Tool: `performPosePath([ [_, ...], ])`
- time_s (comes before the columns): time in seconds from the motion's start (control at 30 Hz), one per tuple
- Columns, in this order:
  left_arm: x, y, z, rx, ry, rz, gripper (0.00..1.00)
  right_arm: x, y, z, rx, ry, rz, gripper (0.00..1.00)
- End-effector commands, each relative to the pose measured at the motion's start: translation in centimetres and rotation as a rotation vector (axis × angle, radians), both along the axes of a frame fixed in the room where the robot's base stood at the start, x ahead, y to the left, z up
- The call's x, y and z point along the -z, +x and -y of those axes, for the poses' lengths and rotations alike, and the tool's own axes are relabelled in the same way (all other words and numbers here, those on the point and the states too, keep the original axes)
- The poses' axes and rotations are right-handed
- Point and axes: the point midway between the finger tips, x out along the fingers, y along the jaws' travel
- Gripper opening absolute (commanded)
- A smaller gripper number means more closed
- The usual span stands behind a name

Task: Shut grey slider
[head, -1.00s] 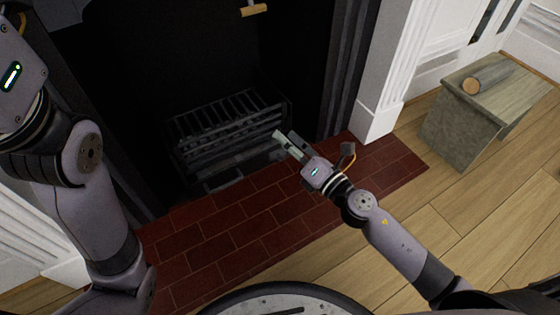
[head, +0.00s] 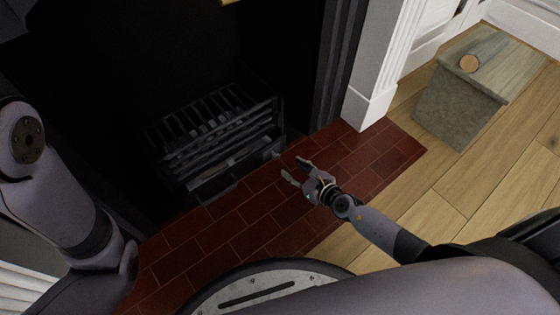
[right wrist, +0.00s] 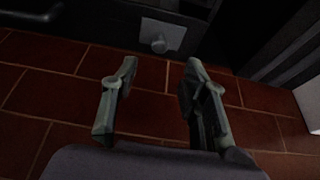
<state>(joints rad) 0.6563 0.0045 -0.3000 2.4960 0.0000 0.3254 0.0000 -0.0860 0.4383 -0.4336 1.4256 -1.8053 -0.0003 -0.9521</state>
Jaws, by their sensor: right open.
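The grey slider looks to be the small light grey plate with a round knob (right wrist: 160,42) low on the front of the dark fire grate, seen in the right wrist view. In the head view it is a small grey spot (head: 277,153) at the grate's right end. My right gripper (head: 294,168) is open and empty, low over the red brick hearth. In the right wrist view its two fingers (right wrist: 161,68) point toward the plate, with the knob beyond the gap between them. The fingers look apart from the knob. My left arm shows at the left, but its gripper is out of view.
The fire grate (head: 218,130) stands in the dark fireplace opening. A curved dark handle (right wrist: 45,14) shows left of the plate. The brick hearth (head: 235,225) is clear. A white pillar (head: 370,110) and a stone block (head: 455,105) bearing a log stand to the right.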

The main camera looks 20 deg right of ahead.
Motion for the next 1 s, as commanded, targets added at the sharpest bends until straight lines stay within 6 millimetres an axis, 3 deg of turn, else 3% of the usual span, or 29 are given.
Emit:
performPosePath([
  [0.1,0.4,-1.1,0.0,-0.001,0.001,0.032,0.40,1.3,2.5,-0.9,0.002,0.004,0.003,0.41],
  [0.2,1.4,-0.9,0.0,-0.001,0.001,0.024,0.40,2.1,4.2,-1.5,0.002,0.003,0.002,0.41],
  [0.4,2.5,-0.9,0.1,-0.001,0.001,0.024,0.40,3.0,6.4,-2.3,0.001,0.002,0.000,0.41],
  [0.8,2.7,-0.9,0.1,-0.001,0.002,0.026,0.40,3.1,7.1,-2.6,0.000,0.001,0.000,0.41],
  [1.0,2.7,-0.9,0.1,-0.001,0.002,0.026,0.40,3.1,7.1,-2.6,0.000,0.001,0.000,0.29],
])
